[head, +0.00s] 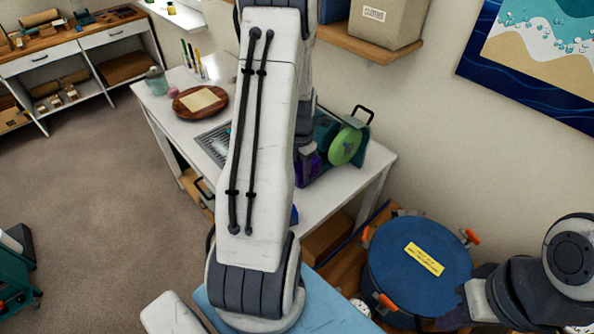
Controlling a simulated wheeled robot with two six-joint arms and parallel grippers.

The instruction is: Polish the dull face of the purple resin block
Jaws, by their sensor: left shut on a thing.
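The purple resin block (308,169) shows in the head view beside my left arm, on the white bench. My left gripper (306,150) is shut on it, with its fingers mostly hidden by the arm. A polisher with a round green pad (345,146) stands just right of the block. I cannot tell whether block and pad touch. The block's dull face cannot be made out. My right gripper (462,312) is at the bottom right, low by the blue drum, and its jaws are unclear.
The white bench (345,186) carries a brown round tray (200,101), a metal grate (213,140) and upright pens or brushes. A blue-lidded drum (400,272) with orange clamps stands on the floor at right. A shelf with a box (388,20) hangs above. Open floor lies left.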

